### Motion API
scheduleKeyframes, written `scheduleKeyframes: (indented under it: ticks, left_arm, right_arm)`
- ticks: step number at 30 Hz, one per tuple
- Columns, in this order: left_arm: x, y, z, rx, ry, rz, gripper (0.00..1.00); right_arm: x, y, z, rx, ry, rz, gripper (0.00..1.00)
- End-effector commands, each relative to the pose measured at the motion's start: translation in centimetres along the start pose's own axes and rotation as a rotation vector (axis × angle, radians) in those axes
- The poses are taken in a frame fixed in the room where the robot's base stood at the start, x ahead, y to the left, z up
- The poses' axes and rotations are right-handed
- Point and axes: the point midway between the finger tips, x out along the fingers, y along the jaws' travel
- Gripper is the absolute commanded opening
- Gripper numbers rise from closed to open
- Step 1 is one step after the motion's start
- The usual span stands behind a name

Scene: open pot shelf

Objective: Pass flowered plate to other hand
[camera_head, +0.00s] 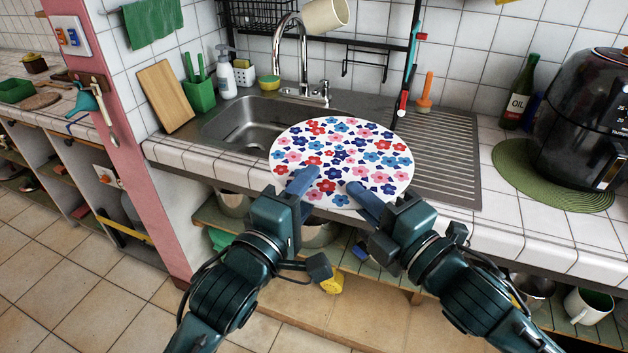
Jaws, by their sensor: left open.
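The flowered plate (340,146) is white with red, pink and blue flowers. It is held in the air in front of the sink and over the counter's front edge, its face showing. My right gripper (363,197) is shut on the plate's near rim, right of its middle. My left gripper (303,181) is open at the near rim, left of the right one, its blue finger overlapping the plate. The parts of the fingers beneath the plate are hidden.
The sink (236,125) and its tap (292,60) are behind the plate. A black air fryer (585,120) stands on a green mat (520,180) at right, near an oil bottle (519,92). A cutting board (165,97) leans at left. Open shelves with pots lie below.

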Motion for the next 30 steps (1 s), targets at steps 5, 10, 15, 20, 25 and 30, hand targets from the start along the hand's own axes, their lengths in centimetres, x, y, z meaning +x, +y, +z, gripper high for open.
scheduleKeyframes:
  ticks: [5,10,15,20,25,30]
  left_arm:
    - [2.0,0.1,0.0,0.000,-0.001,0.002,0.40]
    - [2.7,0.0,0.0,-0.001,-0.001,0.000,0.40]
    - [2.7,0.0,0.0,-0.001,-0.001,0.000,0.40]
    - [2.7,0.0,0.0,-0.001,-0.001,0.000,0.33]
    - [2.7,0.0,0.0,-0.001,-0.001,0.000,0.19]
    - [2.7,0.0,0.0,-0.001,-0.001,-0.001,0.05]
  right_arm:
    - [0.0,0.2,0.0,-0.003,0.001,0.006,0.00]
    - [0.0,0.2,0.0,-0.003,0.001,0.006,0.00]
    - [0.0,0.2,0.0,-0.003,0.001,0.006,0.00]
    - [0.0,0.2,0.0,-0.003,0.001,0.006,0.00]
    - [0.0,0.2,0.0,-0.003,0.001,0.006,0.00]
    - [0.0,0.3,0.0,-0.003,0.001,0.007,0.00]
